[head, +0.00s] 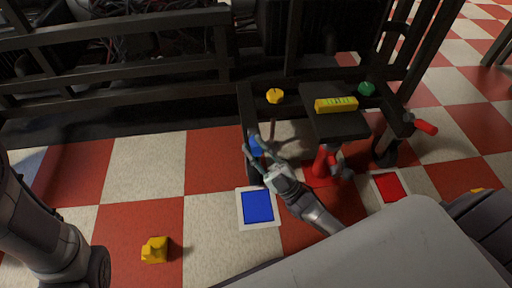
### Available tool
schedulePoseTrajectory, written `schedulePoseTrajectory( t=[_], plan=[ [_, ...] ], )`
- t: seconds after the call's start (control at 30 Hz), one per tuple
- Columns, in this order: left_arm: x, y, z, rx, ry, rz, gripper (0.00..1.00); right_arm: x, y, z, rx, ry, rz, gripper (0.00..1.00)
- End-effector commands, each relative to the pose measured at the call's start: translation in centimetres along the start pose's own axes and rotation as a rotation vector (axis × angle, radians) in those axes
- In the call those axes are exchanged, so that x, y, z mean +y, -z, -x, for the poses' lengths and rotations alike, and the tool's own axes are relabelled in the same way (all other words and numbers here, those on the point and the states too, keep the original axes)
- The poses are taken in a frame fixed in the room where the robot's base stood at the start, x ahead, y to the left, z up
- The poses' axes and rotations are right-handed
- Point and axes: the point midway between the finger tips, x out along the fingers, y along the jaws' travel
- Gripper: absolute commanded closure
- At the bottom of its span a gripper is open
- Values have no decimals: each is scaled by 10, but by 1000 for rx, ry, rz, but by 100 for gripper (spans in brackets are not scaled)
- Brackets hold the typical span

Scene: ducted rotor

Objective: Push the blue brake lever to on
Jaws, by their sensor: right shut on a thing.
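The blue brake lever (256,147) shows as a small blue piece at the left side of the dark metal frame. My right gripper (257,149) reaches it from the lower right, with its fingers around the blue piece and shut on it. The fingers and palm hide part of the lever, and its on and off marks cannot be made out. My left arm shows at the left edge, but its gripper is out of view.
The frame (243,108) carries a yellow knob (275,96), a green knob (367,88) and a yellow block (336,104). A red-handled crank (426,127) sticks out right. Blue (258,206) and red (391,186) floor squares and a yellow object (154,250) lie nearby.

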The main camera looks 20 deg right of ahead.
Motion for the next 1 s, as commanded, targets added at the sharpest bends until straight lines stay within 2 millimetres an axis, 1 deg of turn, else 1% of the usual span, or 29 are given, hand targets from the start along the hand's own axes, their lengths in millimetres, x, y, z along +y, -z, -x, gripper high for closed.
schedulePoseTrajectory(
  t=[0.03, 0.07, 0.2, 0.23, 0.5, 0.57, 0.63, 0.77, 1.0],
  plan=[
    [0, 0, 0, 0, 0, 0, 60, -3, 0, 3, -3, 6, 1, 100],
    [0, 0, 0, 0, 0, 0, 60, -3, 0, 3, -3, 6, 1, 71],
    [0, 0, 0, 0, 0, 0, 60, -2, 0, 2, -3, 5, 1, 48],
    [0, 0, 0, 0, 0, 0, 60, -2, 0, 2, -3, 5, 1, 46],
    [-1, -1, 1, -6, 2, -1, 60, -1, 0, 2, -2, 3, 0, 46],
    [-1, -2, 1, -7, 2, -1, 60, -1, 0, 4, -4, 3, 0, 46],
    [-1, -1, 1, -6, 2, -1, 60, -1, -1, 11, -5, 4, 0, 46],
    [0, -1, 1, -4, 1, 0, 60, -2, -1, 33, -8, 5, 0, 46],
    [0, -1, 1, -3, 1, 0, 60, -2, -1, 85, -7, 5, 0, 46]
  ],
)
